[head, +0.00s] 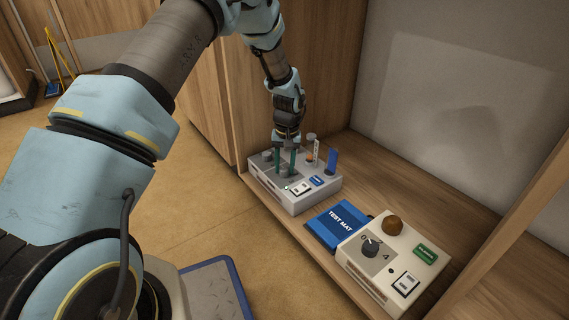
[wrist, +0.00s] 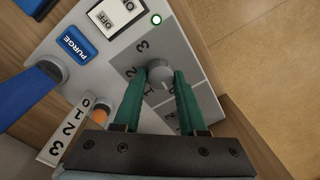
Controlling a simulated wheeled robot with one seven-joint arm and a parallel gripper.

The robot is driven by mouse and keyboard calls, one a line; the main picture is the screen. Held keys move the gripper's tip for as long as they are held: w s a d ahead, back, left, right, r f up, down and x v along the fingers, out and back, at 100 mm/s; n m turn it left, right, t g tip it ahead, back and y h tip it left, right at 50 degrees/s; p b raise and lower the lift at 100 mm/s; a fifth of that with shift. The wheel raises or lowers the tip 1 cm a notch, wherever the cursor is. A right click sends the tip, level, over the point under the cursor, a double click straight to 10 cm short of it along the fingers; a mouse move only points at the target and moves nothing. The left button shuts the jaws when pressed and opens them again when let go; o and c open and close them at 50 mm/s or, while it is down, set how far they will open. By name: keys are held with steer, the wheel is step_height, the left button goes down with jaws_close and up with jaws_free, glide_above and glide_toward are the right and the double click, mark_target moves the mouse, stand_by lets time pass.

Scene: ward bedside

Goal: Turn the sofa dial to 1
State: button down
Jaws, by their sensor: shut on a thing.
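A grey round dial (wrist: 159,80) sits on a darker grey plate with printed numbers, on the far pale grey control box (head: 296,200). In the wrist view, a 2 and a 3 are readable beside the dial; other marks are partly hidden by my fingers. A small light line shows on the dial; I cannot tell which number it points to. My gripper (head: 286,171) is over this box, its green fingers on either side of the dial and shut on it. No readable label names this dial as the sofa dial.
The far box also carries a blue PURGE button (wrist: 76,44), an on/off switch (wrist: 115,14), a lit green lamp (wrist: 157,20), an upright blue lever (head: 332,161) and an orange-knobbed slider (wrist: 101,113). A blue test mat (head: 338,222) separates it from a cream box (head: 352,258) with another dial (head: 371,246).

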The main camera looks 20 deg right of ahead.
mark_target(286, 170)
steer(key=m+p, duration=0.1)
steer(key=p, duration=0.1)
steer(key=m+p, duration=0.2)
steer(key=shift+s+r, duration=0.1)
steer(key=shift+r, duration=0.2)
steer(key=m+p, duration=0.5)
steer(key=m, duration=0.1)
steer(key=m+p, duration=0.1)
steer(key=p, duration=0.1)
steer(key=shift+f+m+h, duration=0.25)
steer(key=shift+m+h, duration=0.05)
steer(key=shift+m, duration=0.1)
steer(key=shift+c, duration=2.3)
jaws_free()
step_height(286, 170, up, 11)
steer(key=p, duration=0.3)
steer(key=shift+s+f+p, duration=0.15)
steer(key=shift+s+p, duration=0.15)
